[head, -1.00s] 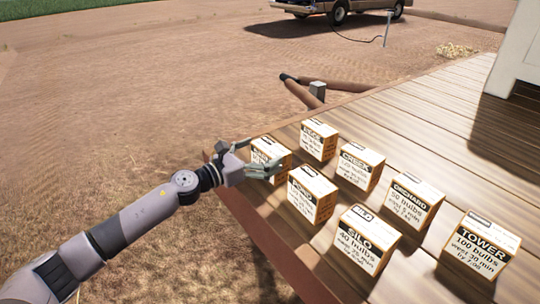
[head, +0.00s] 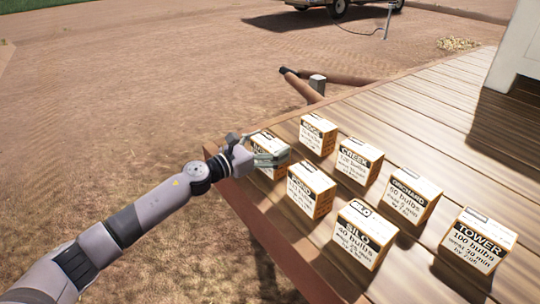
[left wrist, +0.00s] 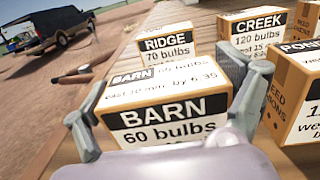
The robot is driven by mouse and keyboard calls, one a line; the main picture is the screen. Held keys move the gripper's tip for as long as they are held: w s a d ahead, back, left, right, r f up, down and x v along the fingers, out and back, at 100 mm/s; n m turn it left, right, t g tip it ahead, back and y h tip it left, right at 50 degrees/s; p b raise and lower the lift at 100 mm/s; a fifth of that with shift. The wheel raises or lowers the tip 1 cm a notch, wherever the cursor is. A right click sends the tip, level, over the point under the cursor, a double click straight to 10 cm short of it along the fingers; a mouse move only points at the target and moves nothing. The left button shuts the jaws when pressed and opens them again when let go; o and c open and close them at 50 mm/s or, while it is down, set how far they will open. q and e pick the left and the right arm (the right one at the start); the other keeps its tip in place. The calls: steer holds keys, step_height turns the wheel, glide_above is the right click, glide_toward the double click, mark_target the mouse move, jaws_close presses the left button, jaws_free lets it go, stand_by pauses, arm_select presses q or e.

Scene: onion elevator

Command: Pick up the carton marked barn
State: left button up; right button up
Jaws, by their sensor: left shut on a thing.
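The barn carton (left wrist: 168,120), white-faced with a black label reading BARN and 60 bulbs, fills the middle of the left wrist view. In the head view the barn carton (head: 262,143) stands at the deck's left edge, partly hidden by my left gripper (head: 270,158). In the left wrist view my left gripper (left wrist: 160,112) has one finger on each side of the carton and is shut on it. The carton looks upright; I cannot tell whether it is clear of the deck. My right gripper is not in view.
On the wooden deck (head: 440,120) stand other cartons: ridge (head: 317,136), creek (head: 358,160), pond (head: 311,190), silo (head: 364,233), orchard (head: 410,196) and tower (head: 478,240). Ridge and pond are close to the barn carton. A truck (left wrist: 46,28) is parked beyond on bare dirt.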

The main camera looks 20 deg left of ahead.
arm_select(q)
steer(key=c, duration=0.4)
steer(key=shift+r, duration=0.1)
